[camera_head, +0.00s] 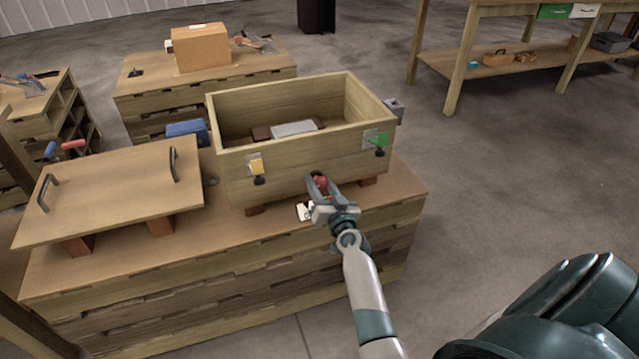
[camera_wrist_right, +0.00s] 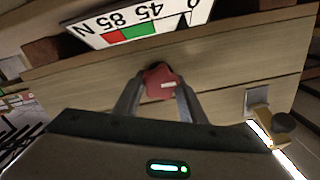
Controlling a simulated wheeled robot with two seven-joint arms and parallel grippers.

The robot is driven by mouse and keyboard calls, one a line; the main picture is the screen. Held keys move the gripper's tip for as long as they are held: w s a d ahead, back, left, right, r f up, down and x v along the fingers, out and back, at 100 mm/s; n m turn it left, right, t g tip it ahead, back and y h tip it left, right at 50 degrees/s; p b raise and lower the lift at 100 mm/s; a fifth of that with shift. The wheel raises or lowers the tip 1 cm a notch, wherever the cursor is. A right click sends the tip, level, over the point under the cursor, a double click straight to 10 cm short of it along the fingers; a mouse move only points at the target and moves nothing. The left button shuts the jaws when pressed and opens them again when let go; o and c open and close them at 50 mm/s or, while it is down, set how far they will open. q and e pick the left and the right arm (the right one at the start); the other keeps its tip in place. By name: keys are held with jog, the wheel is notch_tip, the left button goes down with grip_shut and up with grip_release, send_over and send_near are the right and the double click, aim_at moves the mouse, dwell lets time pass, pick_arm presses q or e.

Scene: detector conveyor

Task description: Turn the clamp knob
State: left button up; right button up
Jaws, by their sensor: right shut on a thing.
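The clamp knob (camera_wrist_right: 161,82) is a red, lobed knob with a small pale mark on it. It sits on the front wall of a wooden crate (camera_head: 230,165). My right gripper (camera_wrist_right: 160,95) is shut on the knob, with one finger on each side of it in the right wrist view. In the head view the knob (camera_head: 321,182) shows between the fingers of my right gripper (camera_head: 318,188), which partly hide it. A white gauge plate (camera_wrist_right: 140,22) with green and red bands and the numbers 45 and 85 lies beyond the knob. My left gripper is out of view.
The crate has a yellow latch (camera_head: 256,167) and a green latch (camera_head: 377,140) on its front. A grey block (camera_head: 295,129) lies inside. A wooden lid (camera_head: 115,190) with two black handles lies left, near a blue box (camera_head: 187,130).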

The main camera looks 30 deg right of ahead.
jog(key=shift+m, duration=0.4)
jog(key=m, duration=0.2)
jog(key=shift+m, duration=0.4)
jog(key=m, duration=0.3)
jog(key=shift+d+m+p, duration=0.1)
jog(key=shift+m+p, duration=0.2)
jog(key=shift+p, duration=0.05)
jog(key=m, duration=0.3)
jog(key=shift+f+m, duration=0.15)
jog(key=shift+m, duration=0.15)
jog(key=m, duration=0.2)
jog(key=shift+d+m, duration=0.1)
jog(key=shift+m, duration=0.2)
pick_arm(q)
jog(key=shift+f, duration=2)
pick_arm(e)
jog(key=shift+m, duration=0.5)
